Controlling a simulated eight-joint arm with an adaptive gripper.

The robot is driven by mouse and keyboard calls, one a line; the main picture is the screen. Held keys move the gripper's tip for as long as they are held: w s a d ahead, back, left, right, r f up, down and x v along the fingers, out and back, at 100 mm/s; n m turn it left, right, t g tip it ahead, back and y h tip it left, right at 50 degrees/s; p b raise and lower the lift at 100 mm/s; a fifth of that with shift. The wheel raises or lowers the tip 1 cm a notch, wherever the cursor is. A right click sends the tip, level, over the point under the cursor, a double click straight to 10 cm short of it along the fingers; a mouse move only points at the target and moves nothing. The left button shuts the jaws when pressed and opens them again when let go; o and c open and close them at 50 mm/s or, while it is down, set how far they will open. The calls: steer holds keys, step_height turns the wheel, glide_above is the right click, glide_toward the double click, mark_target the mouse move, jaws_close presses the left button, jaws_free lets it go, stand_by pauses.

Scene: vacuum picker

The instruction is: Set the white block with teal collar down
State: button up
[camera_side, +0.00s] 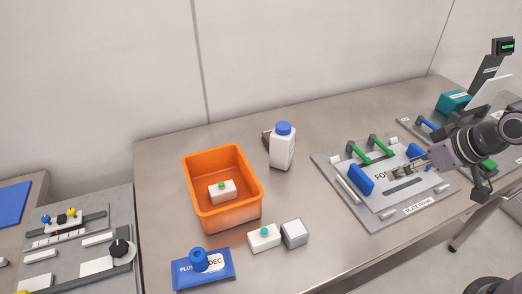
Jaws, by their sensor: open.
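A white block with a teal round piece on top (264,239) lies on the steel table in front of the orange bin. A second white block with a greener round top (222,191) lies inside the orange bin (203,162). Which of the two tops counts as the teal collar is hard to tell at this size. My gripper (402,173) is at the right, over the plate fixture (383,217), far from both blocks. It is open, and no block shows in it. Its fingertips are small and hard to make out.
A plain white-grey cube (295,234) stands just right of the table block. A blue pad (204,276) with a blue knob is at the front. A white bottle with blue cap (283,148) stands behind. Bare table lies between bottle and fixture.

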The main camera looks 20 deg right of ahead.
steer(key=w+a+f+n+g+y, duration=0.2)
steer(key=w+a+n+y, duration=0.15)
steer(key=a, duration=0.25)
steer(key=w+a+f+n+g+y, duration=0.2)
steer(key=w+a+n+y, duration=0.1)
steer(key=a+n, duration=0.25)
steer(key=n+g+y, duration=0.4)
steer(key=n+y, duration=0.2)
steer(key=n, duration=0.3)
glide_toward(268, 230)
steer(key=shift+s+d+r, duration=0.15)
steer(key=shift+d+r, duration=0.7)
steer(key=shift+d, duration=0.05)
steer(key=shift+s+a+f+n+g, duration=0.15)
steer(key=shift+a+f+n+g, duration=0.1)
steer(key=shift+a+n+g, duration=0.2)
steer(key=x, duration=0.3)
steer(key=shift+a+f, duration=0.1)
steer(key=shift+a, duration=0.15)
steer(key=shift+w+x, duration=0.2)
steer(key=shift+x, duration=1.4)
steer(key=shift+w+x, duration=0.15)
steer(key=shift+x, duration=1.45)
jaws_close()
